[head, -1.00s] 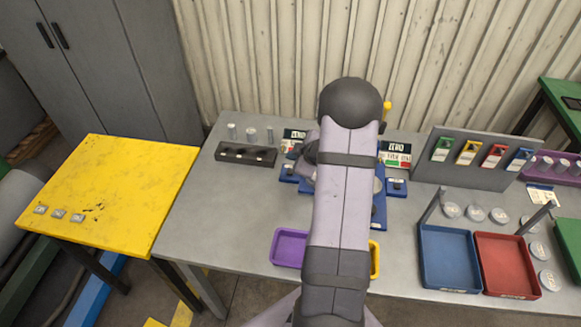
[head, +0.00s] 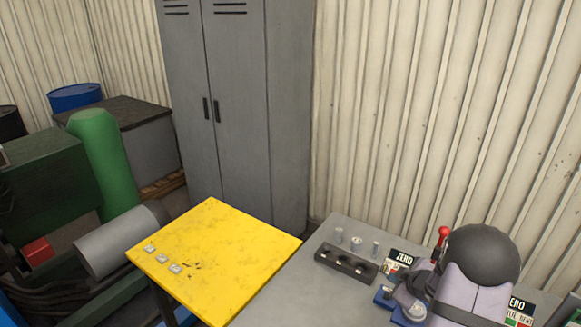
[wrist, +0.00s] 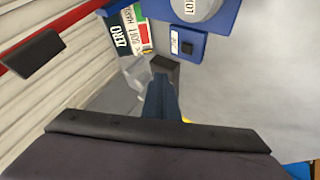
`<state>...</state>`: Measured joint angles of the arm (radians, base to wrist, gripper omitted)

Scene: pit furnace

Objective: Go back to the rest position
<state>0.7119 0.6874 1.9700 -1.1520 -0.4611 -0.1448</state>
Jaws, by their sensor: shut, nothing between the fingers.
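My gripper (wrist: 162,92) shows in the wrist view with its fingers together and nothing between them. It is above the grey bench (wrist: 255,80), near a blue base (wrist: 185,42) with a small black button block and a round grey piece marked with letters. A ZERO card (wrist: 125,38) lies close beyond the fingers. In the head view my arm fills the lower right and hides the gripper's fingertips. The rest position itself is not marked in any view.
A black holder (head: 345,263) and several small metal cylinders (head: 357,242) stand on the grey bench (head: 300,300). A red-knobbed lever (head: 443,232) stands beside my arm. A yellow table (head: 215,255) bears small tags (head: 162,259). A grey locker (head: 235,110) stands behind.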

